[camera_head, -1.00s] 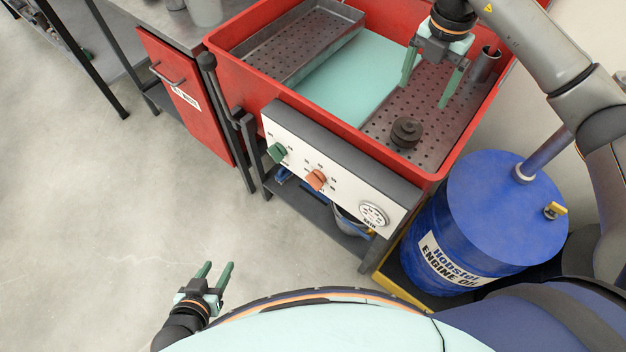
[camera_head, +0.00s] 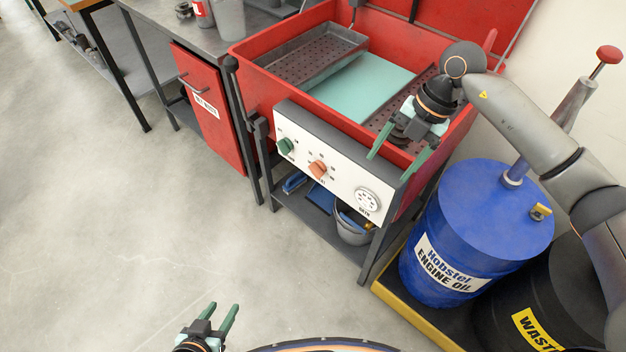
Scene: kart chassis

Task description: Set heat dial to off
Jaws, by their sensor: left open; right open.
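The white control panel (camera_head: 340,192) is on the front of the red wash basin. It carries a green dial (camera_head: 285,146) at the left, an orange dial (camera_head: 317,169) in the middle and a round gauge (camera_head: 367,200) at the right. The lettering by the dials is too small to read, so I cannot tell which is the heat dial. My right gripper (camera_head: 402,165) is open and empty, with its fingers over the basin's front edge near the panel's right end. My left gripper (camera_head: 219,318) is open and empty, low over the floor, apart from the panel.
The red basin (camera_head: 262,92) holds a metal tray (camera_head: 310,58). A blue oil drum (camera_head: 485,225) and a black waste drum (camera_head: 545,295) stand at the right on a yellow-edged base. A shelf (camera_head: 310,222) with a bucket lies under the panel. The floor at left is clear.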

